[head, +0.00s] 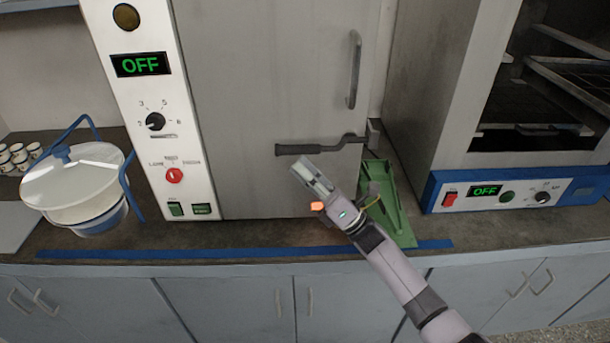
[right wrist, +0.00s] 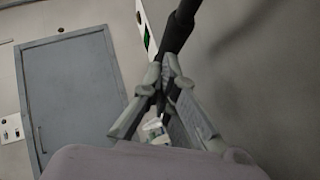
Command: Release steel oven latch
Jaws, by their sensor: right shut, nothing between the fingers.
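The steel oven (head: 265,80) has a closed grey door, with a white control panel reading OFF on its left. Its latch (head: 320,147) is a dark lever lying about level across the lower door, its grip end to the left and its pivot at the door's right edge. My right gripper (head: 305,168) is shut and empty, just below the lever's left half. In the right wrist view its fingertips (right wrist: 165,70) meet close to the dark lever (right wrist: 178,30); I cannot tell whether they touch it. My left gripper is not in view.
A fixed vertical door handle (head: 354,70) is above the latch. A green tray-like piece (head: 388,205) lies on the counter behind my right arm. A second oven (head: 500,195) stands at right, a lidded white container (head: 72,185) at left.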

